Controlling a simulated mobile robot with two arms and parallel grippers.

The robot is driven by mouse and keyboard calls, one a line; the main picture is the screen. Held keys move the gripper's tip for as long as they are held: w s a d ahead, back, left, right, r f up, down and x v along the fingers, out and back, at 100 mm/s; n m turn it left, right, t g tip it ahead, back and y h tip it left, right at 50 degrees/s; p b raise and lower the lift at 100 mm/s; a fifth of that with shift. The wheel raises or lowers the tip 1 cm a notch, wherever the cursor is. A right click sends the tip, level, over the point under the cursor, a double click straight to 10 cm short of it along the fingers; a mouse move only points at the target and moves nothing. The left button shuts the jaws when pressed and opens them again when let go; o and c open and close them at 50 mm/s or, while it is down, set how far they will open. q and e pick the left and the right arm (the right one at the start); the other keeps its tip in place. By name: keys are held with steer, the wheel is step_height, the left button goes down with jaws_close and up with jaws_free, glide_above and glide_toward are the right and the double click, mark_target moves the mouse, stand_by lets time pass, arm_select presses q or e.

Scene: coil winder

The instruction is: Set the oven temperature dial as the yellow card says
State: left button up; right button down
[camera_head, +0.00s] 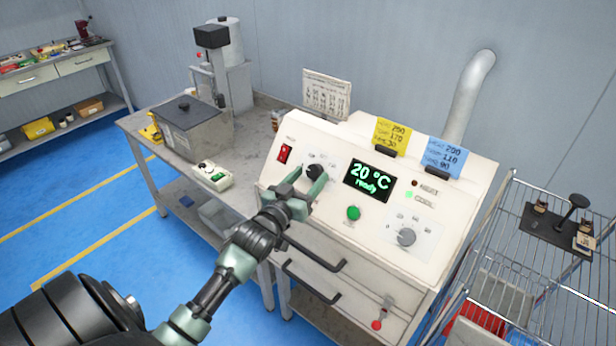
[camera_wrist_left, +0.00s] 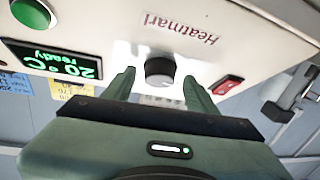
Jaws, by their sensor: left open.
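The yellow card (camera_head: 391,136) is clipped at the panel's top and reads 200, 170 and 30 in rows. The display (camera_head: 369,180) reads 20 °C ready. A grey dial (camera_head: 406,237) sits at the lower right. My right gripper is out of view.
A blue card (camera_head: 446,156) is clipped right of the yellow one. A red switch (camera_head: 285,153) and a green button (camera_head: 354,213) flank the black dial. Handles (camera_head: 315,252) project from the oven's front. A wire rack (camera_head: 545,255) stands to the right.

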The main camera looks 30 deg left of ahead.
arm_select(q)
jaws_close()
